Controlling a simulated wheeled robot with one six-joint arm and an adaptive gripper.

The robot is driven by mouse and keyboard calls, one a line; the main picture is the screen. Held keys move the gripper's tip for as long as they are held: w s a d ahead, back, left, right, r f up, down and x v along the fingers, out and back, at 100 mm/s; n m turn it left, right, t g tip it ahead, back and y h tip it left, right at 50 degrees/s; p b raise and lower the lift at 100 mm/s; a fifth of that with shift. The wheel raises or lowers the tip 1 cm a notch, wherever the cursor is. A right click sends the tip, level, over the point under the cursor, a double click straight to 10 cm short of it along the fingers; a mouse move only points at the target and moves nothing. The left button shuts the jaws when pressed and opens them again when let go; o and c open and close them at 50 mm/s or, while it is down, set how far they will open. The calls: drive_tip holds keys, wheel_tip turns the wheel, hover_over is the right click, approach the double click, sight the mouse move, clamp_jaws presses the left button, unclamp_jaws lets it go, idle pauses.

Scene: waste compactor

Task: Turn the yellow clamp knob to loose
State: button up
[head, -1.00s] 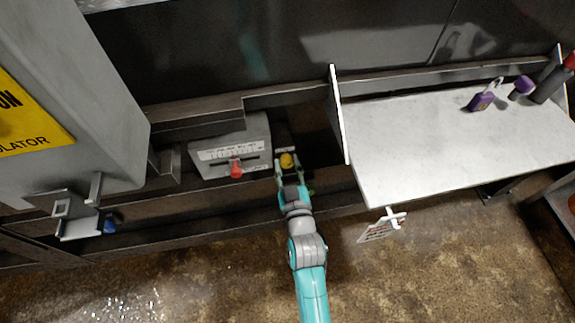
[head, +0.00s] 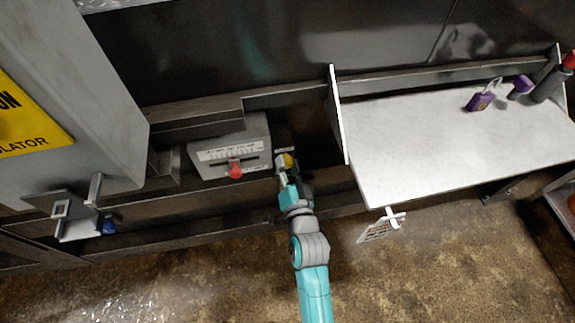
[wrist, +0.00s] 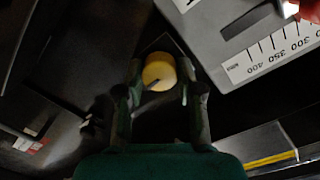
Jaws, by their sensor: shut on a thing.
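The yellow clamp knob (head: 288,160) sits on a dark mount just right of a grey gauge box. In the wrist view the yellow knob (wrist: 159,72) shows a round face with a dark pointer line slanting to lower left. My gripper (head: 285,166) reaches it from the front, and its fingers partly hide it in the head view. In the wrist view my gripper (wrist: 160,88) has one finger on each side of the knob and is shut on it. The label by the knob is too small to read.
The grey gauge box (head: 222,148) with a red slider knob (head: 235,172) stands close on the left. A white shelf (head: 440,150) with a raised side panel (head: 338,115) is on the right. It carries a purple padlock (head: 481,101). A dark rail runs below the knob.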

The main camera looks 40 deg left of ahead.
drive_tip(key=shift+f+m, duration=0.1)
drive_tip(key=shift+m, duration=0.5)
drive_tip(key=o, duration=1.2)
drive_tip(key=shift+c, duration=0.2)
drive_tip(key=v, duration=1.2)
drive_tip(key=shift+w+d, duration=0.1)
